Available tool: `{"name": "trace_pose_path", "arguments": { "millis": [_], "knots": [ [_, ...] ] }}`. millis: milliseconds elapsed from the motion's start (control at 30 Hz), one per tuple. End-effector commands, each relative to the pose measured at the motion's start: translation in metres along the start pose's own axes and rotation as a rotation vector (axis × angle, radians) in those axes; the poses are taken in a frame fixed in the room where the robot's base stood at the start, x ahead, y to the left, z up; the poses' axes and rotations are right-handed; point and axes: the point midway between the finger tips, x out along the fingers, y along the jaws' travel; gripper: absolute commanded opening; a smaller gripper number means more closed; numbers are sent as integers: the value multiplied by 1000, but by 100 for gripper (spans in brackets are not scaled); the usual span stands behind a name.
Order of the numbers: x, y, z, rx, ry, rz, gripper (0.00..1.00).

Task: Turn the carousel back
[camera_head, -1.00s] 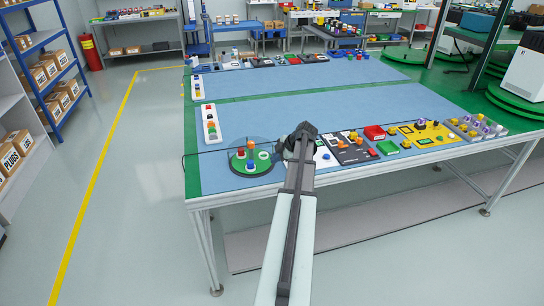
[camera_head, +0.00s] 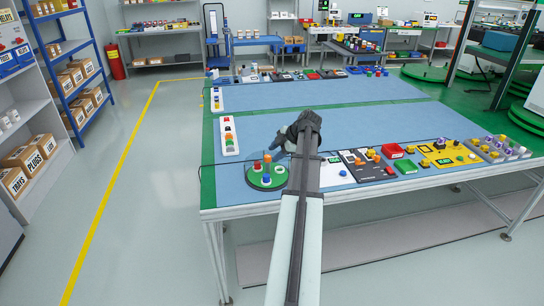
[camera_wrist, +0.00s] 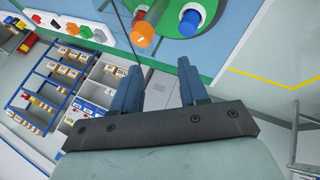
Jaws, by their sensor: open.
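The carousel is a round green disc (camera_head: 253,181) at the front left corner of the blue table. It bears small coloured pieces, among them a white one (camera_head: 280,169), a blue one and orange and red ones. In the wrist view the disc (camera_wrist: 171,24) is at the top, with an orange piece (camera_wrist: 142,35) and a blue piece (camera_wrist: 189,21) near its edge. My gripper (camera_head: 281,146) is above the table, near the disc's far right side in the head view. In the wrist view its two blue fingers (camera_wrist: 160,68) are apart with nothing between them.
A white strip with coloured pieces (camera_head: 229,137) lies behind the carousel. To the right are a dark tray (camera_head: 366,171), a red bin (camera_head: 392,151) and a yellow board (camera_head: 447,156). The blue table middle (camera_head: 350,125) is clear. Shelves stand on the left.

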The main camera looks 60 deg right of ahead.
Motion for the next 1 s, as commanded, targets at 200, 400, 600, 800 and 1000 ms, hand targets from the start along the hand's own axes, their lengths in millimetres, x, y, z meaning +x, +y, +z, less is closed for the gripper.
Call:
{"name": "trace_pose_path", "arguments": {
  "millis": [200, 400, 600, 800, 1000],
  "knots": [
    [12, 62, -56, -119, -15, -27, 57],
    [13, 104, -85, -205, -91, -110, 57],
    [-3, 126, -77, -220, -220, -248, 57],
    [-21, 121, -47, -163, -345, -402, 57],
    [-36, 100, -37, -92, -414, -521, 57]
  ]
}}
